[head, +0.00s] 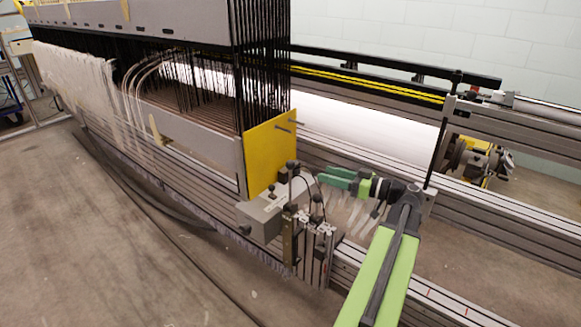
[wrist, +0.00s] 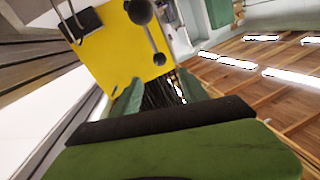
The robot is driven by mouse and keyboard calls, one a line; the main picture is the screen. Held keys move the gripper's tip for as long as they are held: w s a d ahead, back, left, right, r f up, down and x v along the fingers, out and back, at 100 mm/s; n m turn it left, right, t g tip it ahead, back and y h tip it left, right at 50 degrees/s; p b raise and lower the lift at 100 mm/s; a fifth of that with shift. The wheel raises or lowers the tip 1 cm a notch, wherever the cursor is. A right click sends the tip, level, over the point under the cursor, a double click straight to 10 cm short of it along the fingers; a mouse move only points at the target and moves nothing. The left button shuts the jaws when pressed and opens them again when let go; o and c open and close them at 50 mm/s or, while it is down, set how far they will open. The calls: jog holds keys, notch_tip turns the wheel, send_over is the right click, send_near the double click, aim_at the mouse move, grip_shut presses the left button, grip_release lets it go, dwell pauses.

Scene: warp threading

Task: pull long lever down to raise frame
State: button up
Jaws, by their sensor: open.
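Several levers with black ball knobs stand on the grey control box and bracket beside the yellow plate. One upright lever knob (head: 291,166) is left of my gripper in the head view; I cannot tell which lever is the long one. In the wrist view, a large black knob (wrist: 139,12) and a smaller one (wrist: 158,59) show with a metal rod between them, beyond the fingertips. My gripper (head: 323,178) has green fingers pointing left toward the levers. In the wrist view its fingers (wrist: 157,92) are apart, with no lever seen between them.
The yellow plate (head: 262,150) stands behind the levers, with the grey control box (head: 262,214) below it. Harness frames with dark cords (head: 262,65) rise behind. Metal rails (head: 480,215) run right. Open floor (head: 90,240) lies at front left.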

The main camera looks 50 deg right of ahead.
aim_at(290, 164)
jog(key=x, duration=1.4)
jog(key=shift+f, duration=0.1)
grip_shut()
dwell(0.7)
